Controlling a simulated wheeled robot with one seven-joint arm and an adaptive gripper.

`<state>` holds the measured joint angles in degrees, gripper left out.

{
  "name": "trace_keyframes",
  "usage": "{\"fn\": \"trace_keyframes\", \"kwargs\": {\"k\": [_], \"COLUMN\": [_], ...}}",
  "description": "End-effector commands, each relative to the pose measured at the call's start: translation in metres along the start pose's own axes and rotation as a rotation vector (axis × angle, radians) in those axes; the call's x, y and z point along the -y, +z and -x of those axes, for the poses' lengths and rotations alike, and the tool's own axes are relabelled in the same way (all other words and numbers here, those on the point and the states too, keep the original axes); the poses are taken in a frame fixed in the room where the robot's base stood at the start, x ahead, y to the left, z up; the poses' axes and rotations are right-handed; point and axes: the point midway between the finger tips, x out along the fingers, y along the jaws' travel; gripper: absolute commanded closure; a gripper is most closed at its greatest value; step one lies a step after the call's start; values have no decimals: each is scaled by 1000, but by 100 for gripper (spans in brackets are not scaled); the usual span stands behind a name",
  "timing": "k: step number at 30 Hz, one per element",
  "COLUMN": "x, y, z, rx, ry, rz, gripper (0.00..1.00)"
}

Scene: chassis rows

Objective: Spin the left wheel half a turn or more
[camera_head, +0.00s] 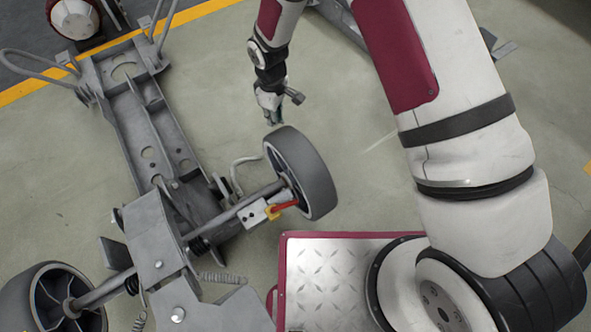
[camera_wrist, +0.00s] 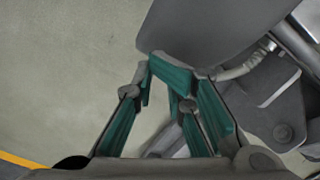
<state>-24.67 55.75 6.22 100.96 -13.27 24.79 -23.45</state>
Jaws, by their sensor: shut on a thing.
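My gripper (camera_head: 276,121) reaches down to the upper edge of this wheel. In the wrist view the wheel (camera_wrist: 210,28) is a large grey shape at the top, and the teal finger pads of my gripper (camera_wrist: 170,72) are at its lower edge, shut on it. The exact contact is partly hidden by the fingers. A second wheel (camera_head: 28,292) is at the lower left, cut off by the picture edge. The frames do not show which one is named left.
The grey chassis frame (camera_head: 131,118) runs up to the upper left, with an axle (camera_head: 232,213) between the wheels. A red and yellow part (camera_head: 277,208) sits beside the near wheel. Bare floor (camera_head: 345,120) lies right of the wheel. A yellow line (camera_head: 195,12) crosses the top left.

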Motion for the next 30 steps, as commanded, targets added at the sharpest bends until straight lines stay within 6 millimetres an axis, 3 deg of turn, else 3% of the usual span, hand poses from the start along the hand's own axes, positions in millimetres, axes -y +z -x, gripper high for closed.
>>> {"fn": "trace_keyframes", "kwargs": {"k": [6,15,19,30], "x": [-24,-51,-56,-56], "y": [-50,-100,-109,-110], "z": [1,4,5,6], "rx": [-12,-14,-13,-14], "ry": [3,3,2,2], "rz": [3,4,5,5], "gripper": [100,100,100,100]}}
